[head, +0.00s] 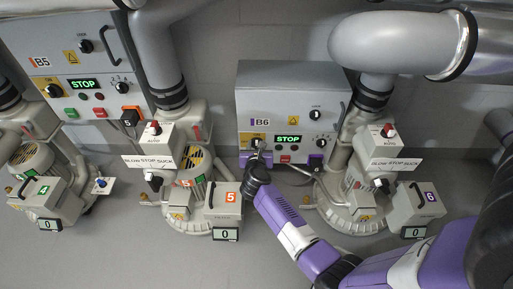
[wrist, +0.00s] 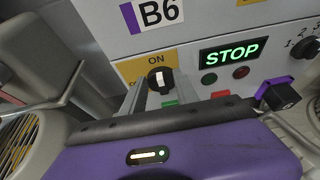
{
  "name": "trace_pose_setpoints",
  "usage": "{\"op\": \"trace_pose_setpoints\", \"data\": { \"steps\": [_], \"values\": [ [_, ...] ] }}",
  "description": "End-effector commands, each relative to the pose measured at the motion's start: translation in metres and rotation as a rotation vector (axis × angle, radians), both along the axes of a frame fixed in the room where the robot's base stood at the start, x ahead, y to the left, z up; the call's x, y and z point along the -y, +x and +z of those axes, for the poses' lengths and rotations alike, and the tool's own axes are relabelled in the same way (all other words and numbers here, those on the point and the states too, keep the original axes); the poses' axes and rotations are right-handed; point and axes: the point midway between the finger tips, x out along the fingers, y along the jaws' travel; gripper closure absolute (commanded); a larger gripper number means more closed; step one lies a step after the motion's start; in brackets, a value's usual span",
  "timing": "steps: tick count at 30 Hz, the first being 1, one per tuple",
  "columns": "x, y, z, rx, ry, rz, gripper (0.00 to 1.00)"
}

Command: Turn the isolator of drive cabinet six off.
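Drive cabinet B6 (head: 292,90) is a grey box on the wall with a lit green STOP display (head: 288,138). Its isolator is a black rotary knob (wrist: 160,80) on a yellow plate (wrist: 137,67) at the cabinet's lower left. The knob's white mark points up, towards the word ON. My gripper (head: 257,147) is at this isolator and partly hides it in the head view. In the wrist view, its grey fingers stand apart on either side of the knob. I cannot tell whether they touch it.
Green and red buttons and a selector knob (wrist: 306,48) sit right of the isolator. Cabinet B5 (head: 75,60) is at the left. Blower 5 (head: 190,205) and blower 6 (head: 350,205) stand below.

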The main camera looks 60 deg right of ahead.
Motion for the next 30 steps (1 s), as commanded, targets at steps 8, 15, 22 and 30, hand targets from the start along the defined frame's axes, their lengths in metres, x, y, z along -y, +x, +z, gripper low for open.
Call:
{"op": "trace_pose_setpoints", "data": {
  "steps": [8,15,22,30],
  "values": [
    [0.0049,0.0030,-0.0016,0.000,-0.001,0.001,0.64],
    [0.0047,0.0030,-0.0015,-0.001,-0.002,0.002,0.93],
    [0.0046,0.0029,-0.0016,-0.001,-0.002,0.002,1.00],
    [0.0033,0.0048,-0.0005,-0.045,-0.026,0.002,1.00]
  ]
}}
